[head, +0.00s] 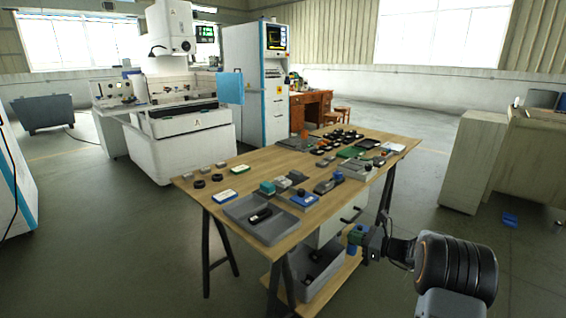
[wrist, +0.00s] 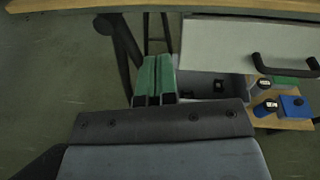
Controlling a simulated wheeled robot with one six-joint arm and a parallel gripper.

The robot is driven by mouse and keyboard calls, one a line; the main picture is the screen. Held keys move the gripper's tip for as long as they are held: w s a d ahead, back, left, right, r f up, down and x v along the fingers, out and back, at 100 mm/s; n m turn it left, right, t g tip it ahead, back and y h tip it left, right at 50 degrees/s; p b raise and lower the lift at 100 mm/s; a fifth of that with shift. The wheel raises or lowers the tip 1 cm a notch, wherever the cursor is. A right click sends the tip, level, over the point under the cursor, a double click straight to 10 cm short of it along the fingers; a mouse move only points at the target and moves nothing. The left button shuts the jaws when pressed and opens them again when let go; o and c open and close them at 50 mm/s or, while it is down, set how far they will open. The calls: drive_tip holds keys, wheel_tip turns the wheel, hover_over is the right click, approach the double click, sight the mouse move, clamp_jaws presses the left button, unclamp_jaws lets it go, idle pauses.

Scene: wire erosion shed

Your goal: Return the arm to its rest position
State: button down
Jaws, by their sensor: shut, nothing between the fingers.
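My gripper (head: 355,236) is at the front right side of the wooden workbench (head: 335,201), below the level of its top. In the wrist view its two green fingers (wrist: 155,80) lie side by side, shut, with nothing between them. They point toward the space under the bench, left of the pale drawer front (wrist: 225,45) with its dark handle (wrist: 287,70). My arm reaches in from the lower right of the head view.
The bench top holds a grey tray (head: 235,208) and many small parts. A grey bin (head: 320,284) sits on the lower shelf, near dark trestle legs (head: 222,256). A white cabinet (head: 473,160) stands at right. Floor between cabinet and bench is mostly clear.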

drive_tip(key=s+a+r+n+g+h+p, duration=0.2)
drive_tip(key=s+a+r+n+g+p, duration=0.2)
drive_tip(key=s+a+r+n+p, duration=0.4)
drive_tip(key=s+a+r+n+g+h+p, duration=0.25)
drive_tip(key=s+a+r+n+g, duration=0.2)
drive_tip(key=s+r, duration=0.4)
drive_tip(key=s+d+r+n+t+h+p, duration=0.1)
drive_tip(key=s+r+n+h+p, duration=0.7)
drive_tip(key=s+r+n+p, duration=0.3)
drive_tip(key=s+r+n, duration=0.1)
drive_tip(key=s, duration=0.1)
drive_tip(key=shift+s+d+p, duration=0.3)
drive_tip(key=shift+s+p, duration=0.05)
drive_tip(key=shift+r+t, duration=0.1)
drive_tip(key=shift+t, duration=0.15)
